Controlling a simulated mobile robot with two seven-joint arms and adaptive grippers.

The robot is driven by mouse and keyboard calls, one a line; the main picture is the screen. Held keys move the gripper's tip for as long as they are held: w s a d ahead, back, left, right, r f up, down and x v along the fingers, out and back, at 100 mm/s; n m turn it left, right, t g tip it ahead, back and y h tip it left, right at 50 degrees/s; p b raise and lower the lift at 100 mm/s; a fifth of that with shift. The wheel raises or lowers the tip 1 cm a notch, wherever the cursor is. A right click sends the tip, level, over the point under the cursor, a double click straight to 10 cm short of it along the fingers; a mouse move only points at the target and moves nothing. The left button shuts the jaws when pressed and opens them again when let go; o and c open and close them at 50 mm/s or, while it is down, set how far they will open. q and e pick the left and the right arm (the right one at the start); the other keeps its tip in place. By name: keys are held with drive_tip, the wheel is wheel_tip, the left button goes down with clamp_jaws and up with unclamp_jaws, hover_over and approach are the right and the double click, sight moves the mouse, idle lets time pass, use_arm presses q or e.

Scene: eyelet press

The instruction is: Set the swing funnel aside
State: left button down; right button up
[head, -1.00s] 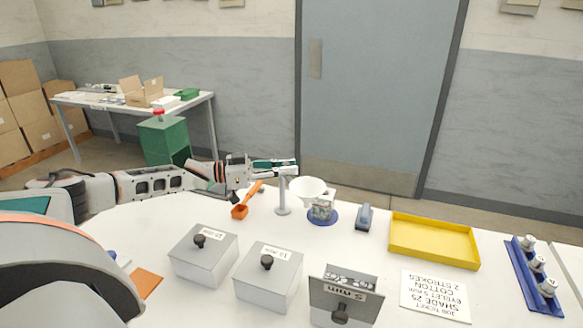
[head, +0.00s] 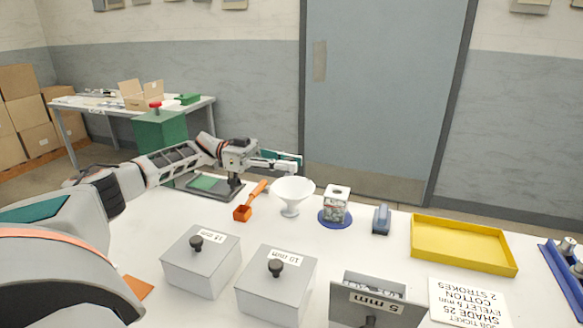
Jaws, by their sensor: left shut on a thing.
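The swing funnel (head: 293,187) is a white cone near the middle of the table. It stands over a small round base and hides its post. My right gripper is not in view.
An orange tool (head: 248,203) lies left of the funnel. A blue-grey block (head: 381,219) and yellow tray (head: 413,238) are to the right. Lidded grey boxes (head: 185,265) stand in front.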

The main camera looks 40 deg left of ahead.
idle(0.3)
use_arm(q)
drive_tip(key=c, duration=1.9)
unclamp_jaws()
drive_tip(key=v, duration=1.2)
drive_tip(key=shift+r, duration=0.1)
